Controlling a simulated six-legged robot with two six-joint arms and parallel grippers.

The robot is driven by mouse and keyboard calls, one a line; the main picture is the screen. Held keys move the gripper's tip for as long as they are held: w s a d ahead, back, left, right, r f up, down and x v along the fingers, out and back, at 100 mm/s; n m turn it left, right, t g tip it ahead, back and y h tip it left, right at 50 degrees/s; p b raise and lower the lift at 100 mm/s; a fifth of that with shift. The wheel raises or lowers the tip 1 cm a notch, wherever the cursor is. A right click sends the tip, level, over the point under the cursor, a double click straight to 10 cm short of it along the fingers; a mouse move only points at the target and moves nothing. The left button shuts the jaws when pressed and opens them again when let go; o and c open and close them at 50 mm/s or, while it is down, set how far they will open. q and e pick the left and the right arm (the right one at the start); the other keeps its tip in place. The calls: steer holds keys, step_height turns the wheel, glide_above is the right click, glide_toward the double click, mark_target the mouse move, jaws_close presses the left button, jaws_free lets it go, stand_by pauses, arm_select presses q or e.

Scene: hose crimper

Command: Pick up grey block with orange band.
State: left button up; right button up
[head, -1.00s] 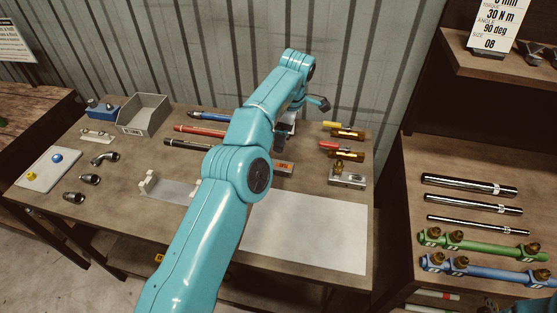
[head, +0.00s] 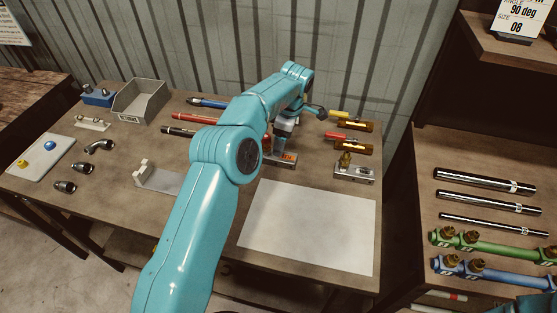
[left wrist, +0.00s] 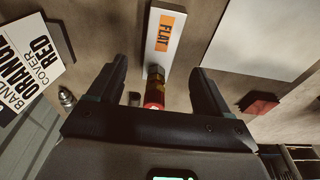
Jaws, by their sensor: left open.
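The grey block with an orange band (head: 289,159) lies on the workbench toward the back, partly hidden by my left gripper (head: 279,153). In the left wrist view the grey block (left wrist: 162,54) runs away from me, and its orange band reads FLAT. A brass fitting with a red cover (left wrist: 154,92) is at the block's near end, in line with the gap between my fingers. My left gripper (left wrist: 158,85) is open with one finger on each side of that gap. Contact with the block cannot be told. My right gripper is not in view.
A block with a brass fitting (head: 354,171) stands to the right. Brass pieces with yellow (head: 354,125) and red (head: 352,147) ends lie behind it. A white sheet (head: 308,225) covers bench in front. A grey bin (head: 141,101) stands at back left.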

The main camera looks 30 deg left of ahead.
arm_select(q)
steer(key=shift+s+a+f, duration=0.15)
steer(key=shift+a+f, duration=0.05)
steer(key=shift+f, duration=0.15)
steer(key=shift+s+a+f, duration=0.1)
steer(key=shift+s+f, duration=0.05)
steer(key=shift+s, duration=0.05)
steer(key=f, duration=0.1)
steer(key=f+p, duration=0.1)
steer(key=f, duration=0.1)
steer(key=f+p, duration=0.1)
steer(key=f, duration=0.1)
steer(key=shift+w+a, duration=0.25)
steer(key=shift+w, duration=0.05)
steer(key=shift+s+a+f, duration=0.1)
steer(key=shift+s, duration=0.15)
steer(key=shift+w, duration=0.2)
steer(key=c, duration=1.4)
steer(key=shift+s, duration=0.1)
